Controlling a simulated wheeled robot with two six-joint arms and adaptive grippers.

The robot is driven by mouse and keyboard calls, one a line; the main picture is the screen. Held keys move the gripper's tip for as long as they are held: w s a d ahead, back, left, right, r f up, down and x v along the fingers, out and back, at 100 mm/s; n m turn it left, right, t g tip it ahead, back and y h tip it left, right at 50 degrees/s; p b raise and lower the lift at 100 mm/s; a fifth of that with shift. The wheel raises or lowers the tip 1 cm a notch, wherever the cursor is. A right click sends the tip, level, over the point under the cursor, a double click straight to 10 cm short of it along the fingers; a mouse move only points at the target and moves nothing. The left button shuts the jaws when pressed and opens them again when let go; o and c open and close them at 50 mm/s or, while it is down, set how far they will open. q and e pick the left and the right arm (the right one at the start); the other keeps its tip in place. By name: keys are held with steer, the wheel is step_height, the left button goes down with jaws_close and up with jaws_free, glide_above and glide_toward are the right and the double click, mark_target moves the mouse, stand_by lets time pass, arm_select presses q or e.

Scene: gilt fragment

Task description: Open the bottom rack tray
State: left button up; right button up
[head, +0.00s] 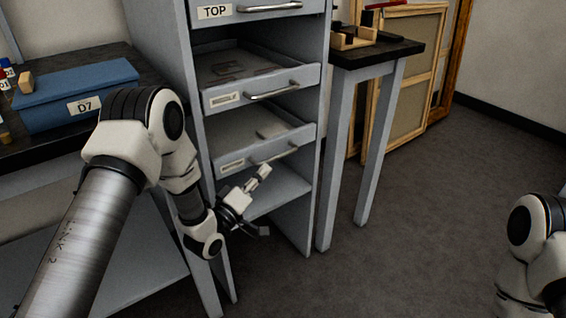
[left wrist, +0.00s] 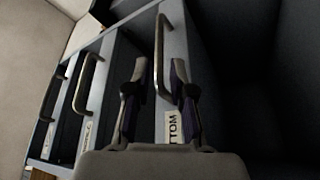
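The grey rack has stacked trays with bar handles. Its bottom tray (head: 277,146) is the lowest with a front panel in the head view, and part of its interior shows above the front. Its label (left wrist: 173,126), partly covered, reads "TTOM" in the left wrist view. My left gripper (head: 258,178) is just in front of this tray. In the left wrist view, my left gripper's fingers (left wrist: 160,75) are apart, with the bottom tray's handle (left wrist: 159,45) between them. I see no clear contact. My right gripper is out of view.
The middle tray (head: 265,84) and top tray (head: 240,13) are above. A blue box (head: 75,92) marked D7 is on the left bench. A dark-topped table (head: 385,51) stands right of the rack, with frames behind. Floor (head: 420,220) ahead is clear.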

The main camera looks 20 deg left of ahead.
mark_target(278, 156)
arm_select(q)
steer(key=b+x, duration=0.1)
steer(key=x, duration=0.6)
steer(key=shift+d+f+b, duration=0.1)
steer(key=shift+d+b, duration=0.05)
steer(key=shift+b, duration=0.25)
steer(key=shift+w, duration=0.3)
jaws_close()
